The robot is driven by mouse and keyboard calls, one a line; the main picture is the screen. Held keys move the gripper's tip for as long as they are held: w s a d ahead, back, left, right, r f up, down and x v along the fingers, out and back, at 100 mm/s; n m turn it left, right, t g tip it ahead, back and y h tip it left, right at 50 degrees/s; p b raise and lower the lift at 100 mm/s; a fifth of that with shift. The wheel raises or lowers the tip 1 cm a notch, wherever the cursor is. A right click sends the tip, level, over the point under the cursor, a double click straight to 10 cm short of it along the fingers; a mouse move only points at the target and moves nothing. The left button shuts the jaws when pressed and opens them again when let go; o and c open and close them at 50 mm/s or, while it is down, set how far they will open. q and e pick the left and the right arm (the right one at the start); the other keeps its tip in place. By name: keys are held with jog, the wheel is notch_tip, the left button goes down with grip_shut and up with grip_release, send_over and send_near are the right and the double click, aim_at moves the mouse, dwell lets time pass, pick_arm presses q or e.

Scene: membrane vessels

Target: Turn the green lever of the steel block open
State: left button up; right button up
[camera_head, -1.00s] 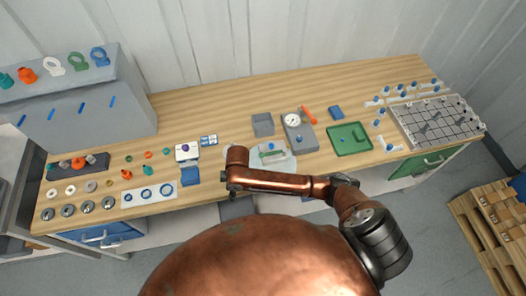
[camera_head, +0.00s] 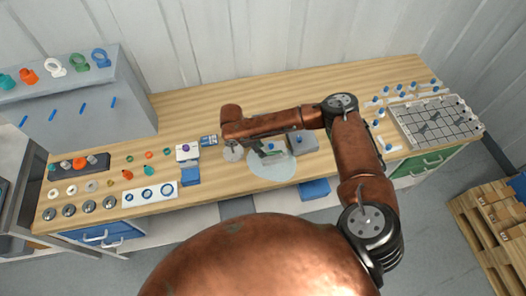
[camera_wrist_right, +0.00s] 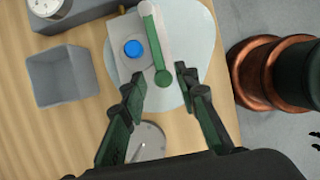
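The steel block (camera_wrist_right: 128,48) is pale, with a blue round cap on top. It sits on a pale round mat (camera_wrist_right: 202,40). Its green lever (camera_wrist_right: 155,45) runs lengthwise beside the cap, with a round near end. My right gripper (camera_wrist_right: 160,80) is open, and the lever's near end shows between its fingertips in the wrist view; I cannot tell how far above it they are. The lever also shows in the head view (camera_head: 272,154), where my right arm partly hides the block. My left gripper is not in view.
A grey open bin (camera_wrist_right: 62,78) and a dial gauge (camera_wrist_right: 48,6) are left of the block in the wrist view. A metal disc (camera_wrist_right: 150,142) lies near the gripper. A white panel with rings (camera_head: 150,194) and a blue box (camera_head: 190,176) stand left in the head view.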

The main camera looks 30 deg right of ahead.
aim_at(273, 153)
jog(key=shift+x, duration=1.65)
grip_shut()
